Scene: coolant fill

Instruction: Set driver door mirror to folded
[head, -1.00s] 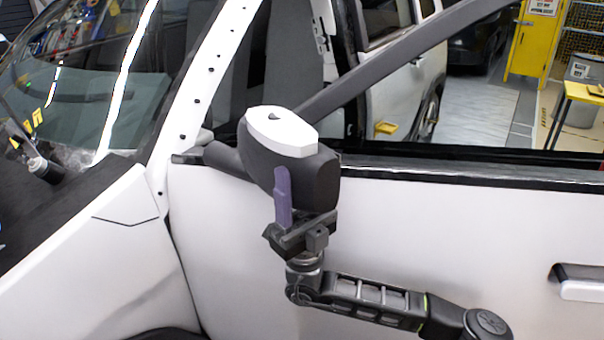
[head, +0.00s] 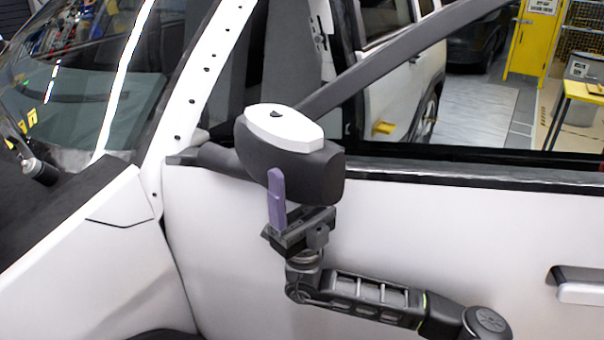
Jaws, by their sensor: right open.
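The driver door mirror (head: 300,170) has a dark housing and a white cap (head: 284,127). It sits on a dark arm at the front corner of the white door (head: 420,230) and sticks out from the door. My right gripper (head: 278,200) comes up from below, just under and in front of the housing. One purple finger stands upright against or close in front of the housing; I cannot tell if it touches. The other finger is hidden behind it. The gripper is open. My left gripper is not in view.
The door handle (head: 580,292) is at the right edge. The window sill (head: 480,172) runs behind the mirror, and the windshield pillar (head: 195,95) is to its left. A yellow table (head: 585,93) stands far behind. The door face right of the mirror is clear.

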